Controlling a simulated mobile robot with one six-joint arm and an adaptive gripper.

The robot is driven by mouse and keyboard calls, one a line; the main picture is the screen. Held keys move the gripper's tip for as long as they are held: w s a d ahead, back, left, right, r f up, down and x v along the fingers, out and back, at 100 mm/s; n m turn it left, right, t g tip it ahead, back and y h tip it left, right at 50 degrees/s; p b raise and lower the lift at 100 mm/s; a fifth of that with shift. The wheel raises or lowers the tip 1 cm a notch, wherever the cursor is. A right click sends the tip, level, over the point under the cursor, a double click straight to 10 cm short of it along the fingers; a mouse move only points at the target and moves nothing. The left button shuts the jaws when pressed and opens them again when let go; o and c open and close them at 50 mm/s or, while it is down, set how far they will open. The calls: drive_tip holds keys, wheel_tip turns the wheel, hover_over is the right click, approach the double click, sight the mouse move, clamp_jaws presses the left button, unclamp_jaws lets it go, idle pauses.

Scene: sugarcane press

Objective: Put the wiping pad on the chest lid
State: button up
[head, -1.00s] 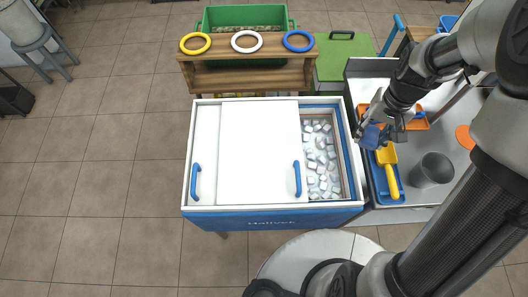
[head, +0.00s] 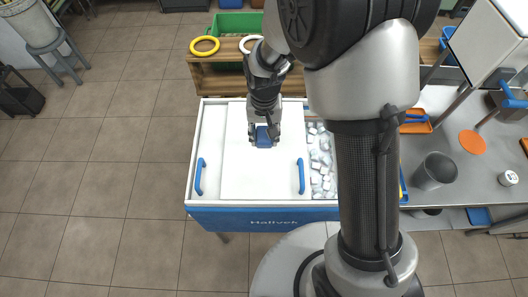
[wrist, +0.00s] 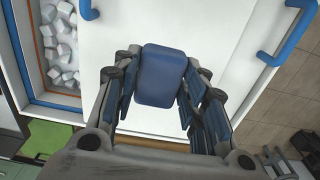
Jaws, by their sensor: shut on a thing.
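The wiping pad (head: 264,140) is a small blue block. It is held between the fingers of my gripper (head: 265,135), over the upper middle of the white chest lid (head: 255,178). In the wrist view the pad (wrist: 161,72) sits between the two dark-blue-padded fingers (wrist: 158,92), with the white lid (wrist: 225,65) below it. I cannot tell whether the pad touches the lid. The lid has blue handles at its left (head: 199,176) and right (head: 301,176).
The open right part of the chest holds ice cubes (head: 321,170). A wooden shelf (head: 215,80) with a yellow ring (head: 204,46) and a white ring (head: 249,44) stands behind. At right, a metal counter carries a grey cup (head: 434,171) and an orange disc (head: 472,142).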

sight(264, 156)
wheel_tip(264, 156, down, 10)
drive_tip(key=b, duration=0.2)
drive_tip(key=shift+r+b, duration=0.1)
drive_tip(key=shift+b, duration=0.2)
drive_tip(key=shift+r, duration=0.1)
drive_tip(key=o, duration=0.5)
drive_tip(key=shift+f, duration=0.2)
drive_tip(key=o, duration=0.4)
drive_tip(key=shift+o, duration=0.2)
wheel_tip(264, 156, up, 13)
drive_tip(key=p, duration=0.4)
drive_tip(key=shift+f, duration=0.2)
